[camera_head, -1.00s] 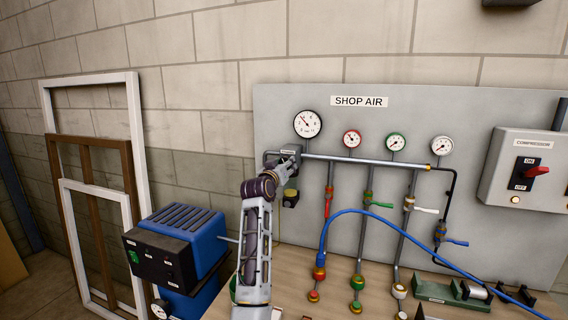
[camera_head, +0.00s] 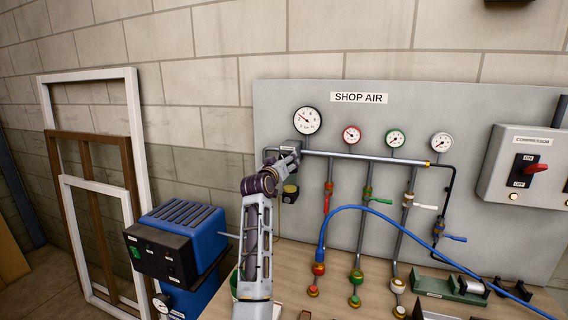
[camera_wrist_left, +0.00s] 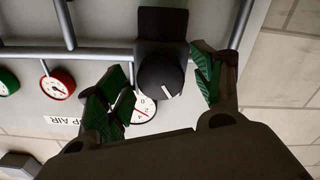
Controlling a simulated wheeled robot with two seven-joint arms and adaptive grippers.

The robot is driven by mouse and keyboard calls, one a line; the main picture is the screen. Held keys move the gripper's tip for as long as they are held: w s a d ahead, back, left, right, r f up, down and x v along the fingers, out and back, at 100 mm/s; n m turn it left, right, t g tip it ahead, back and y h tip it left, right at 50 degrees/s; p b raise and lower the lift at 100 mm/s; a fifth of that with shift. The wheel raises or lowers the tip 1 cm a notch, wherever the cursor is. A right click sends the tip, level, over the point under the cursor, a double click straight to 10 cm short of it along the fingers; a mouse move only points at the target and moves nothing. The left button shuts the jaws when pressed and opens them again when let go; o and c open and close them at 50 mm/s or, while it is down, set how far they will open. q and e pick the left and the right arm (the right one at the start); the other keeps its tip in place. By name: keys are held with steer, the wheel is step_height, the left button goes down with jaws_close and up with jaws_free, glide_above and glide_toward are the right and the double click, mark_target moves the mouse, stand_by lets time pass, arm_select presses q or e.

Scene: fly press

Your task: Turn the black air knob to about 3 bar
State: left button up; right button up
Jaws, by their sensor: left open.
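The black air knob (camera_wrist_left: 160,76), with a white pointer line, shows in the left wrist view below a dark regulator block (camera_wrist_left: 162,24). My left gripper (camera_wrist_left: 160,71) is open, its green-padded fingers on either side of the knob; I cannot tell whether a pad touches it. In the head view my left gripper (camera_head: 291,155) is at the left end of the grey pipe and hides the knob. The large white gauge (camera_head: 308,121) is above it, its needle toward the upper left; its numbers are too small to read. My right gripper is not in view.
Red (camera_head: 351,134), green (camera_head: 396,138) and white (camera_head: 441,142) gauges sit along the grey panel, with valve drops below. A blue hose (camera_head: 385,210) arcs over the bench. A blue machine (camera_head: 180,238) stands left of my arm. A compressor switch box (camera_head: 525,168) is at right.

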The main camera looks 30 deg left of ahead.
arm_select(q)
steer(key=v, duration=1.2)
stand_by(0.6)
stand_by(0.5)
steer(key=shift+f, duration=0.1)
